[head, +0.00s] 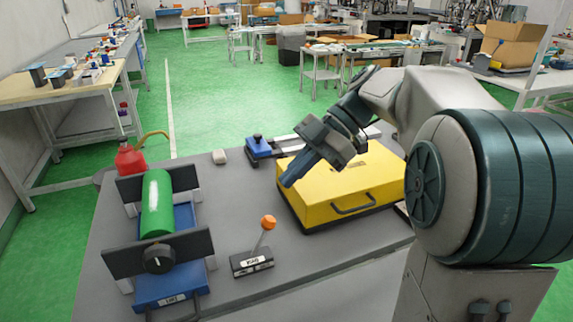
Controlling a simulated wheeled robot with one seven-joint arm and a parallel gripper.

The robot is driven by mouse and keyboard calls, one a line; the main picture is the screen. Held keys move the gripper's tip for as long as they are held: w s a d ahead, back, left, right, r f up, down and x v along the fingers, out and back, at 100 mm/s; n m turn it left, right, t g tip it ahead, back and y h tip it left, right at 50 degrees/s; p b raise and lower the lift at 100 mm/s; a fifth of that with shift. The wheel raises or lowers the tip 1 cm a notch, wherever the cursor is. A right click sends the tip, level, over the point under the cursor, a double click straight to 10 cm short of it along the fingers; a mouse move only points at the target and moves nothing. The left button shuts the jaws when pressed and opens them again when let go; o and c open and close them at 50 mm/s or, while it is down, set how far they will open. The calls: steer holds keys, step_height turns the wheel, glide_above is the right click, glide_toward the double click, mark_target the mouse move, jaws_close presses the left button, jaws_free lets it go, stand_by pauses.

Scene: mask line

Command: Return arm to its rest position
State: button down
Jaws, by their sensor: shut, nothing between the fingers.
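My gripper (290,181) shows in the head view at the end of my arm, which reaches in from the right. Its dark fingers point down and to the left, over the left part of a yellow case (350,183). The fingers are together with nothing between them. I cannot tell how far above the case the tips are. The case lies on the grey table, its handle facing the front.
A green cylinder (156,203) lies between dark plates on a blue base (172,288) at the left. A small stand with an orange-knobbed lever (268,222) is in front of the case. A red can (130,160) and blue block (257,147) stand farther back.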

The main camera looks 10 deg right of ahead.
steer(key=s+d+m+t+h+p, duration=0.3)
steer(key=s+m+p, duration=0.3)
steer(key=m, duration=0.5)
steer(key=s+d+f+m+t+h+p, duration=0.1)
steer(key=s+d+m+t+h+p, duration=0.2)
steer(key=m, duration=0.9)
steer(key=shift+s+d+h+p, duration=0.5)
steer(key=shift+s+h+p, duration=1.3)
steer(key=shift+p, duration=0.8)
steer(key=shift+a, duration=0.2)
